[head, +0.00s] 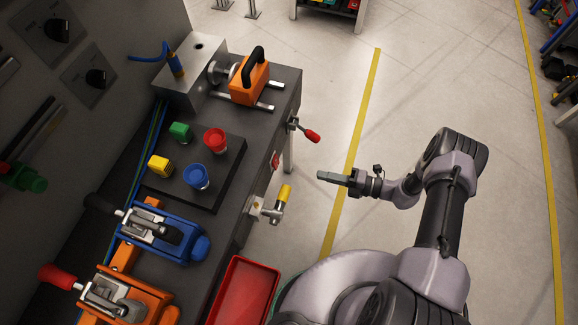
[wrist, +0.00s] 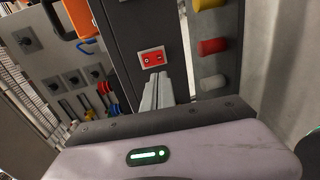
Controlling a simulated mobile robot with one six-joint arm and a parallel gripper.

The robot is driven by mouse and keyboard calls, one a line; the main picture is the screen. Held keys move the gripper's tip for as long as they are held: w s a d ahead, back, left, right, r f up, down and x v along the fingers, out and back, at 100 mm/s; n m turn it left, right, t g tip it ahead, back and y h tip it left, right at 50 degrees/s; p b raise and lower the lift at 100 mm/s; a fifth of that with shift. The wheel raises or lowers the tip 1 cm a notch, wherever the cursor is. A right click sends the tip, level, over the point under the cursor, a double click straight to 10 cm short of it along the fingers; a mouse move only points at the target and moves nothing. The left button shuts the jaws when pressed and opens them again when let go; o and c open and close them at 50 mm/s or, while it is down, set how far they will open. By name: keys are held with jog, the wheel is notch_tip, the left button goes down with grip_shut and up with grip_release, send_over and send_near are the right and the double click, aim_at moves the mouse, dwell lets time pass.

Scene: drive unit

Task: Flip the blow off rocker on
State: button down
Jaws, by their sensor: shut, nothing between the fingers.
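The red rocker switch (head: 275,160) sits on the side face of the dark bench, facing the aisle, and shows small and oblique in the head view. In the wrist view the red rocker (wrist: 152,58) shows face on in a pale frame, with two small white marks. Which side is pressed in is too small to tell. My gripper (head: 322,176) is shut and empty, out over the floor to the right of the bench and apart from it. In the wrist view my shut fingers (wrist: 157,84) point towards the rocker and appear just below it.
A red-handled lever (head: 311,136) and a yellow-handled valve (head: 284,197) stick out from the bench side around the rocker. A red bin (head: 243,290) is below. The bench top (head: 285,88) carries clamps and coloured parts. The floor right of my gripper is clear.

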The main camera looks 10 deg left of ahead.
jog(key=w+a+f+b, duration=0.1)
jog(key=a+f+b, duration=0.1)
jog(key=a, duration=1.1)
jog(key=shift+b, duration=0.3)
jog(key=shift+a, duration=0.1)
jog(key=shift+f, duration=0.15)
jog(key=shift+a+b, duration=0.2)
jog(key=shift+b, duration=0.1)
jog(key=s+d+f, duration=0.1)
jog(key=d+f, duration=0.1)
jog(key=d, duration=1.1)
jog(key=shift+d+f, duration=0.15)
jog(key=shift+d, duration=0.25)
